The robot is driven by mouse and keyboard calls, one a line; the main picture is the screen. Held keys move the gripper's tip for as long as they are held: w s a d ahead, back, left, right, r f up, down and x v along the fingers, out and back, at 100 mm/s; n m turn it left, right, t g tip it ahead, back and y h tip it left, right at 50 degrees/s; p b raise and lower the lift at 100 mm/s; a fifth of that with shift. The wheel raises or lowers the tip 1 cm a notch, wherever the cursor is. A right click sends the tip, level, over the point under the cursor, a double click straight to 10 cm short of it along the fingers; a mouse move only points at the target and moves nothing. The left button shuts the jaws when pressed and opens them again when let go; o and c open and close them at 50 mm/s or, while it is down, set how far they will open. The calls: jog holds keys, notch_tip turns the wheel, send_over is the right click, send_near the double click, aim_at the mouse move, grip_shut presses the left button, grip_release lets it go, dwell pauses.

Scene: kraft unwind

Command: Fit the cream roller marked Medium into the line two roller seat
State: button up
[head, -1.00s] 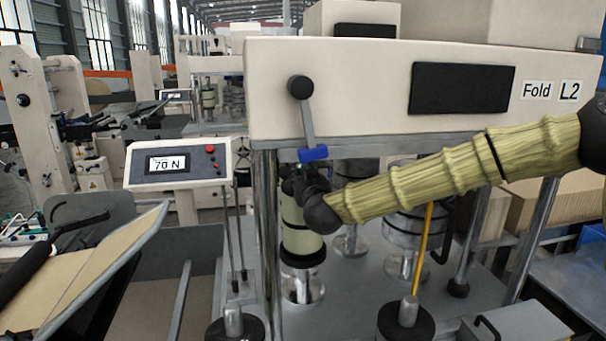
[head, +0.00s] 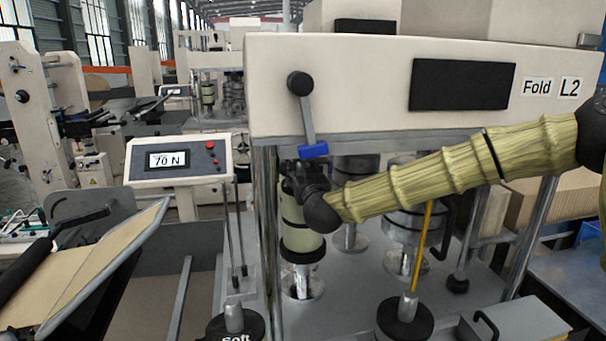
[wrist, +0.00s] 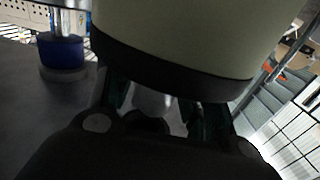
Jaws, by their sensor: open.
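A cream roller (head: 301,215) with black bands stands upright over a metal spindle (head: 302,281) under the line two machine head (head: 330,90), marked Fold L2. No marking on this roller is readable from here. My gripper (head: 306,180) is at the roller's upper part in the head view, its fingers partly hidden by my wrist. In the wrist view the roller (wrist: 185,35) and its dark rim fill the top, just beyond the open fingers of my gripper (wrist: 160,108). A metal shaft shows between the fingers. I cannot tell whether the roller is fully down in the seat.
A lever with a blue handle (head: 314,150) hangs just above my gripper. A display (head: 180,160) reads 70 N. Metal posts flank the work area.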

jog(key=shift+s, duration=0.1)
jog(key=s+d+b, duration=0.2)
jog(key=s+b, duration=0.2)
jog(key=s, duration=0.7)
jog(key=shift+s+d+b, duration=0.2)
jog(key=shift+s+b, duration=0.15)
jog(key=shift+b, duration=0.05)
jog(key=shift+r, duration=0.1)
